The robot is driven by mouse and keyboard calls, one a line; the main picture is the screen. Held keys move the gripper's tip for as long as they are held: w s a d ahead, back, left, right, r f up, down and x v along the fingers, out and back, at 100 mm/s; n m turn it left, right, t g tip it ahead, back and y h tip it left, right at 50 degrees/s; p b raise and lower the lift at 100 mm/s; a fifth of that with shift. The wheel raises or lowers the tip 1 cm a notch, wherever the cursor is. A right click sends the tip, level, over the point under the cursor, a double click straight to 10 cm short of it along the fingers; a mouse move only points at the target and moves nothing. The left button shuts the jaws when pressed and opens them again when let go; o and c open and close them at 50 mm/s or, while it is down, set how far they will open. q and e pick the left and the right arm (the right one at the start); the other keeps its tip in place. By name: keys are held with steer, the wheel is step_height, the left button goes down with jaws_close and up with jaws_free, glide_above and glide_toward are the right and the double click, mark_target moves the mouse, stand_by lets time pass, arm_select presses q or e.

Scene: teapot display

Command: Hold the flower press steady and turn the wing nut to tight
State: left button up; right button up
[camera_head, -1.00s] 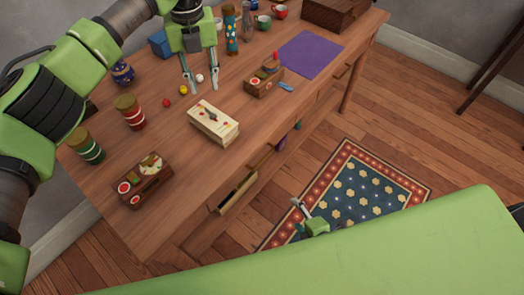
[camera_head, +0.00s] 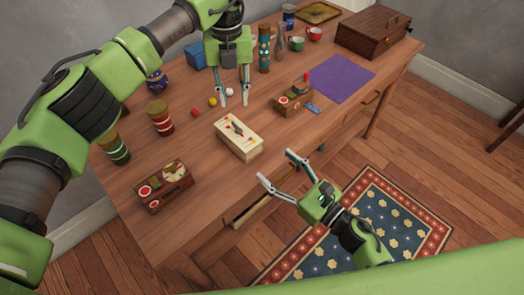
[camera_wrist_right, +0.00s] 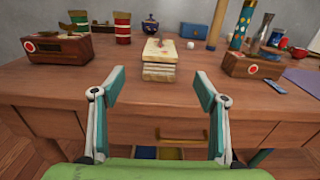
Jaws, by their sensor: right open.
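The flower press (camera_head: 232,147), a cream layered block with red decoration on top, lies near the front edge of the table. A small dark wing nut (camera_head: 237,128) shows on its top; its exact turn is too small to tell. The press also stands ahead in the right wrist view (camera_wrist_right: 159,75). My left gripper (camera_head: 234,101) points down just behind the press, fingers apart and empty. My right gripper (camera_head: 276,166) is in front of the table edge, fingers spread towards the press, not touching it; its fingers also show in the right wrist view (camera_wrist_right: 158,91).
Two wooden boxes with red-and-white discs flank the press, left (camera_head: 163,187) and right (camera_head: 293,98). Striped jars (camera_head: 160,118), small balls (camera_head: 212,101) and a purple mat (camera_head: 342,80) share the table (camera_head: 205,165). An open drawer (camera_wrist_right: 158,152) sticks out below the front edge.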

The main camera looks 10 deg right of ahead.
mark_target(255, 147)
steer(key=x, duration=1.2)
